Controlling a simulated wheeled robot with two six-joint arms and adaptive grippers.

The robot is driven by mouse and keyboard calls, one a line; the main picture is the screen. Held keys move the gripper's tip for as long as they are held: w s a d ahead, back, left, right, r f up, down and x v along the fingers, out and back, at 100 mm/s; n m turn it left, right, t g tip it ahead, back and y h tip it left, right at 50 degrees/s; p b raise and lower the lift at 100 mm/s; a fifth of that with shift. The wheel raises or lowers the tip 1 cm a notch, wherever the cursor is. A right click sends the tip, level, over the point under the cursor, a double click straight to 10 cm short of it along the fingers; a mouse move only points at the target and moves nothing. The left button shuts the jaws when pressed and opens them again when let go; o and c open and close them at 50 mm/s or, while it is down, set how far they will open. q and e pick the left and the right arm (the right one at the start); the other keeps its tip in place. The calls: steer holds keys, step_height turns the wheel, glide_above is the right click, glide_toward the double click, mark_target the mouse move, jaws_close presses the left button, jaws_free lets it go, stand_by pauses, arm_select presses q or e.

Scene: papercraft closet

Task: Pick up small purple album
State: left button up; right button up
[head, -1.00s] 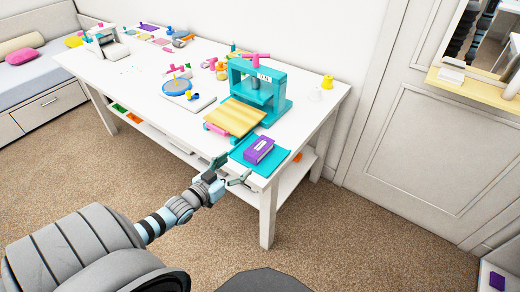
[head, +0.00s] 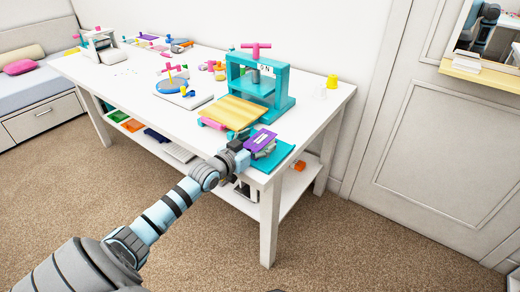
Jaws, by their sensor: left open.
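The small purple album (head: 258,139) with a pale label lies on a teal mat (head: 280,157) at the near right corner of the white table. My left gripper (head: 254,153) is open at the album's near side, its fingers close around or against the lower edge. The wrist and fingers hide part of the album and mat, so I cannot tell whether they touch. My right gripper is not in view.
A teal press (head: 283,95) with a pink handle stands behind the album. A yellow striped board (head: 232,112) lies left of it. The white table (head: 135,88) has a lower shelf with coloured items.

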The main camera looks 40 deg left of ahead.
arm_select(q)
steer(key=shift+s+r, duration=0.1)
steer(key=c, duration=1.3)
